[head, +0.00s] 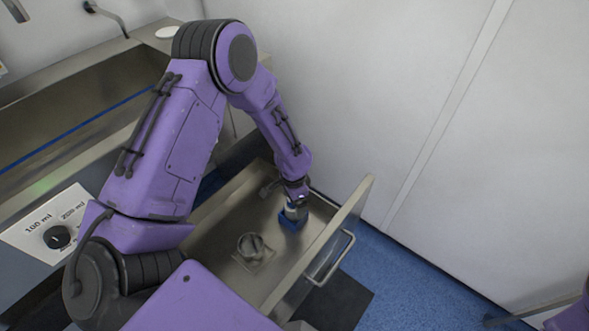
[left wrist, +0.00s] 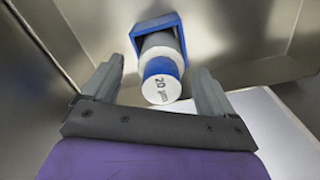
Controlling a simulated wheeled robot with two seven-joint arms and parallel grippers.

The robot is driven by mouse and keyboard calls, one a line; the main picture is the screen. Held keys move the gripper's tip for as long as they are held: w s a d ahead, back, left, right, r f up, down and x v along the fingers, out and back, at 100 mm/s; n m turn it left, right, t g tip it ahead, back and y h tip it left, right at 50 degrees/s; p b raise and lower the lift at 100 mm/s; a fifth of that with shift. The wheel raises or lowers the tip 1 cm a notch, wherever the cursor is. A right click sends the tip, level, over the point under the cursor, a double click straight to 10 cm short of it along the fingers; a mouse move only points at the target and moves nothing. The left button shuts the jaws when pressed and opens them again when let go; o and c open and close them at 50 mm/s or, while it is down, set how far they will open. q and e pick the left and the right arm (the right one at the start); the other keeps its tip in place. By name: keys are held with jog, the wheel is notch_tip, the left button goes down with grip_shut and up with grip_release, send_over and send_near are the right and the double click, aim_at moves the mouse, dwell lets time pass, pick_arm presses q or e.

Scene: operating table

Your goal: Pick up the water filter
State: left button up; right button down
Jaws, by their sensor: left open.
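The water filter (left wrist: 162,80) is a white cylinder with a blue band and "20 µm" printed on its end. It sits in a square blue holder (left wrist: 178,22) inside the open metal drawer (head: 213,213). In the head view the filter (head: 292,212) shows only in part under my wrist. My left gripper (left wrist: 160,69) is open, with one finger on each side of the filter; gaps show between the fingers and the filter. In the head view my left gripper (head: 296,198) points down into the drawer. A purple part of my right arm shows at the lower right; its gripper's state is unclear.
A round metal piece (head: 250,247) lies in the drawer, left of the filter. The drawer's front panel (head: 325,238) with its handle (head: 334,258) stands close on the right. A sink (head: 60,115) and a dial (head: 57,237) are at the left; a white wall is behind.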

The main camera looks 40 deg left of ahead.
pick_arm(q)
notch_tip(320, 180, down, 2)
jog(key=shift+f, duration=0.2)
jog(key=c, duration=1.2)
jog(key=shift+r, duration=0.1)
